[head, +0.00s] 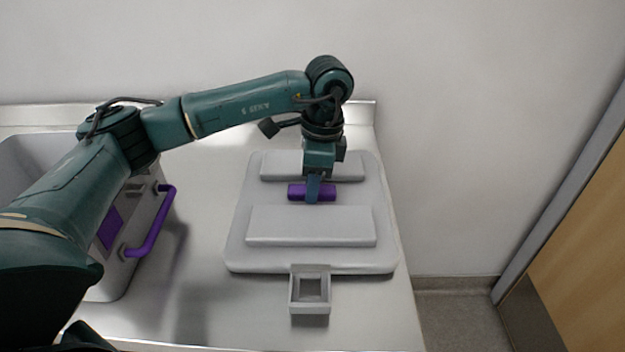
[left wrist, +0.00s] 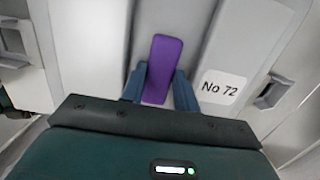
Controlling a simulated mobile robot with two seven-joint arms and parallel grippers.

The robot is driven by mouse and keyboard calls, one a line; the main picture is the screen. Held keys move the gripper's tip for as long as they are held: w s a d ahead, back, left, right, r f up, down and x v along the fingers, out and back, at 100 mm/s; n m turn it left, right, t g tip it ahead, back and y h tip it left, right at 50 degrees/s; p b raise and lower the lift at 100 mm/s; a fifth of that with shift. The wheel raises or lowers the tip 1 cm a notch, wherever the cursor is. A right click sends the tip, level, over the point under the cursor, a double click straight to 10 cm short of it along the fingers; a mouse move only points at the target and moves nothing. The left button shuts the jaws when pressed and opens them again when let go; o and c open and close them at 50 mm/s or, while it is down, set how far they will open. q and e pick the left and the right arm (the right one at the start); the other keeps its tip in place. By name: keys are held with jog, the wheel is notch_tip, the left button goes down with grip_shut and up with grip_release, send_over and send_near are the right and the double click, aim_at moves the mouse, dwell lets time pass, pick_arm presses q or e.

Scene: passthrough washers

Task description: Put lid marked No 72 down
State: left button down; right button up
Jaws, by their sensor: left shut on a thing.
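The grey lid (head: 313,258) is a wide slab with two raised pads and a purple handle (head: 297,192) between them. In the left wrist view its label (left wrist: 222,88) reads No 72. My left gripper (head: 313,198) points down and is shut on the purple handle (left wrist: 162,66), with a blue finger on each side of it in the left wrist view. The lid looks level and lies over the right part of the steel table; I cannot tell whether it touches the top. My right gripper is not in view.
A grey bin (head: 148,226) with a purple side handle (head: 153,222) stands on the table (head: 205,285) at the left, partly behind my arm. A small grey square bracket (head: 310,293) juts from the lid's front edge. The table's right edge is close to the lid, with floor beyond.

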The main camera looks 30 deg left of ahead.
pick_arm(q)
jog(key=shift+r, duration=0.1)
jog(key=shift+f+b, duration=0.3)
jog(key=shift+f, duration=0.3)
jog(key=c, duration=1.1)
grip_release()
jog(key=shift+o, duration=0.2)
notch_tip(320, 180, up, 13)
jog(key=d+p, duration=0.1)
jog(key=shift+w+d, duration=0.15)
jog(key=shift+w, duration=0.15)
